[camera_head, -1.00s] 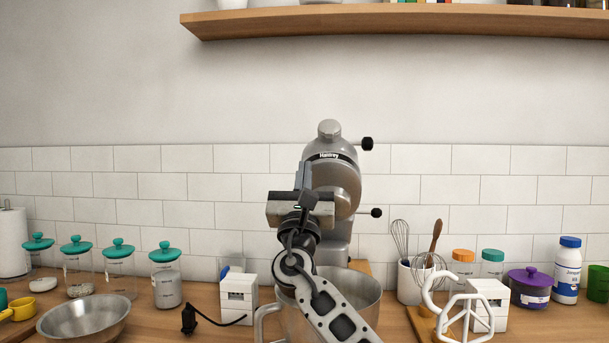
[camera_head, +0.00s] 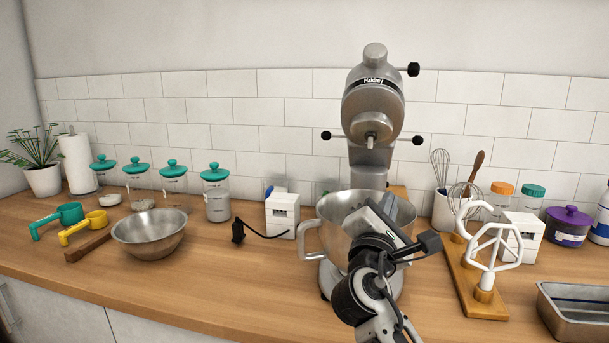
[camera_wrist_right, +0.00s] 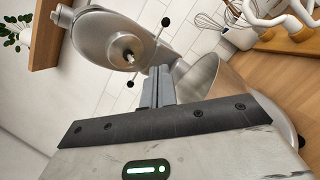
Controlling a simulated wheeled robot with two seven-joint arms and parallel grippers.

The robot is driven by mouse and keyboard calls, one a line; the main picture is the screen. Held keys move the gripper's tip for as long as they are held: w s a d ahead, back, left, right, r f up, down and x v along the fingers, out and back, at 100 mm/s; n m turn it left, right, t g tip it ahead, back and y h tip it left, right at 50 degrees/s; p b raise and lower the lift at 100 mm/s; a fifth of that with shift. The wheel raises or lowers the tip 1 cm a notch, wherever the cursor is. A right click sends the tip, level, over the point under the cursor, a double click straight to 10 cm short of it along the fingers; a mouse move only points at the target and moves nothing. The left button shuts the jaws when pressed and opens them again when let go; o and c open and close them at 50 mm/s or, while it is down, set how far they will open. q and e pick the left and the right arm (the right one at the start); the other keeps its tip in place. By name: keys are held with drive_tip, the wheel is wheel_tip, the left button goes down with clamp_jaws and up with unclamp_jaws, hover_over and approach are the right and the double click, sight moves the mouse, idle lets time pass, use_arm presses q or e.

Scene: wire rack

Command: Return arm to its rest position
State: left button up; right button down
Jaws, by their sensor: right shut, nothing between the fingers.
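My right gripper (camera_head: 375,222) comes in from the bottom of the head view, in front of the steel mixing bowl (camera_head: 338,212). Its fingers are shut and empty. In the right wrist view the closed fingers (camera_wrist_right: 157,88) show in front of the bowl (camera_wrist_right: 203,90) and the tilted-up mixer head (camera_wrist_right: 112,42). In the head view the grey stand mixer (camera_head: 372,105) has its head raised above the bowl. My left gripper is not in view.
On the right, a wooden stand (camera_head: 468,280) holds white beaters (camera_head: 492,245); a metal tray (camera_head: 580,312) is at the right edge. On the left are a steel bowl (camera_head: 150,235), measuring cups and several teal-lidded jars. The front left of the counter (camera_head: 215,290) is clear.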

drive_tip(key=s+d+f+m+g+y, duration=0.1)
drive_tip(key=s+d+f+m+g, duration=0.2)
drive_tip(key=f, duration=0.5)
drive_tip(key=s+d+f+m+g+y, duration=0.1)
drive_tip(key=s+f+m+g, duration=0.1)
drive_tip(key=s+f+m, duration=0.35)
drive_tip(key=s+d+f+m+g+y, duration=0.25)
drive_tip(key=s+f, duration=0.25)
drive_tip(key=f, duration=0.4)
drive_tip(key=s+a+f+m+g+y, duration=0.15)
drive_tip(key=s+f+m+g, duration=0.3)
drive_tip(key=s, duration=0.75)
drive_tip(key=s+f+m+g+y, duration=0.3)
drive_tip(key=s+f+m, duration=0.15)
drive_tip(key=s, duration=0.65)
drive_tip(key=w+a+f+n+t+y, duration=0.1)
drive_tip(key=w+a+f+t+y, duration=0.1)
drive_tip(key=w+a+f+t, duration=0.3)
wheel_tip(320, 180, down, 4)
drive_tip(key=shift+w+a+r+t+y, duration=0.15)
drive_tip(key=shift+w+a+t+y, duration=0.25)
drive_tip(key=shift+t, duration=0.2)
